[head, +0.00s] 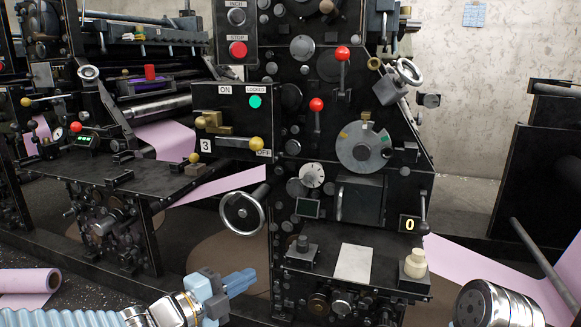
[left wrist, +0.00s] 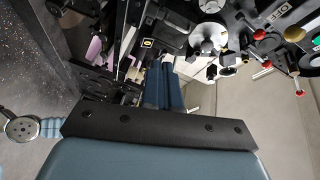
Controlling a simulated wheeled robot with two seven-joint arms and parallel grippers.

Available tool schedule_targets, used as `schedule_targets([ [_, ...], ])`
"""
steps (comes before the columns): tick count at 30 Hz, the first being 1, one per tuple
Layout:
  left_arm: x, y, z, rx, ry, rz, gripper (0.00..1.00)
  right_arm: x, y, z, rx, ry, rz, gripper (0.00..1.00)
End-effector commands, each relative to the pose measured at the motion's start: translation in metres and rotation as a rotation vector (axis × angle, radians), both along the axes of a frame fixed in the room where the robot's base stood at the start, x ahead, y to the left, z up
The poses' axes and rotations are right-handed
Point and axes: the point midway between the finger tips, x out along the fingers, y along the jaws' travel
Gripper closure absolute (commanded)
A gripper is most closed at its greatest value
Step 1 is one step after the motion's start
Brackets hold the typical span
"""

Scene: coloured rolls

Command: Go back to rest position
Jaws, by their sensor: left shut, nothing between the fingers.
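My left gripper (head: 238,281) shows at the bottom centre of the head view, at the end of its light-blue arm. Its blue fingers are shut together with nothing between them, pointing right and slightly up. The fingers also show in the left wrist view (left wrist: 164,87), side by side and closed. The gripper is in free air in front of the black machine (head: 335,215), and I see no contact with it. In the head view, a silver cylindrical part stands at the bottom right; my right gripper is not visible.
The machine carries a handwheel (head: 243,207), red-knobbed levers (head: 342,54), a yellow-knobbed lever (head: 256,143) and a cream knob (head: 415,262). Pink web (head: 215,186) runs through it. A pink roll (head: 30,281) lies at the lower left. A dark shelf juts out at left.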

Motion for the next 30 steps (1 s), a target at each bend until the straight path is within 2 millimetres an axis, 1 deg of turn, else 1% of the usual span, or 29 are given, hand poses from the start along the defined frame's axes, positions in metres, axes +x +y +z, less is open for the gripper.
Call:
schedule_targets([
  [5,0.013,0.006,-0.037,-0.114,0.207,0.07,1.0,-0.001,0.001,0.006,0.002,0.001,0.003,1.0],
  [8,0.018,0.009,-0.068,-0.198,0.367,0.13,1.0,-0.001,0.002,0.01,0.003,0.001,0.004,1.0],
  [11,0.02,0.013,-0.108,-0.297,0.562,0.209,1.0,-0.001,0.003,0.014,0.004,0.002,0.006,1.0],
  [12,0.019,0.014,-0.126,-0.337,0.647,0.249,1.0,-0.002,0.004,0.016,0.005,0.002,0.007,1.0],
  [14,0.015,0.016,-0.156,-0.404,0.787,0.317,1.0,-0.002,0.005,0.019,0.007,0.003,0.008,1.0],
  [15,0.01,0.017,-0.179,-0.45,0.893,0.372,1.0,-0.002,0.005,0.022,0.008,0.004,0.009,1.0],
  [16,0.004,0.018,-0.198,-0.487,0.977,0.42,1.0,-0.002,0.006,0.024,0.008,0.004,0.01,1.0],
  [17,-0.003,0.018,-0.217,-0.525,1.07,0.474,1.0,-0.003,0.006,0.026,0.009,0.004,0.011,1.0],
  [18,-0.017,0.019,-0.246,-0.576,1.2,0.558,1.0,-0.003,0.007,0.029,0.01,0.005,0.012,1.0],
  [19,-0.029,0.019,-0.266,-0.615,1.298,0.629,1.0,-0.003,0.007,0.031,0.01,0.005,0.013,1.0],
  [20,-0.043,0.019,-0.287,-0.65,1.395,0.705,1.0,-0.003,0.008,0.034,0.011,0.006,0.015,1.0],
  [21,-0.063,0.02,-0.311,-0.693,1.513,0.809,1.0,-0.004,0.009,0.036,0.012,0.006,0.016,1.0],
  [23,-0.094,0.02,-0.341,-0.743,1.662,0.962,1.0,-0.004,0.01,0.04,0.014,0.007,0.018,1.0],
  [24,-0.113,0.021,-0.357,-0.77,1.74,1.057,1.0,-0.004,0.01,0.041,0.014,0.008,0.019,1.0],
  [27,-0.152,0.022,-0.383,-0.813,1.873,1.255,1.0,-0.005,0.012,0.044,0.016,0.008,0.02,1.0],
  [30,-0.174,0.023,-0.395,-0.834,1.936,1.375,1.0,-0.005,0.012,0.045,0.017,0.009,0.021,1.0],
])
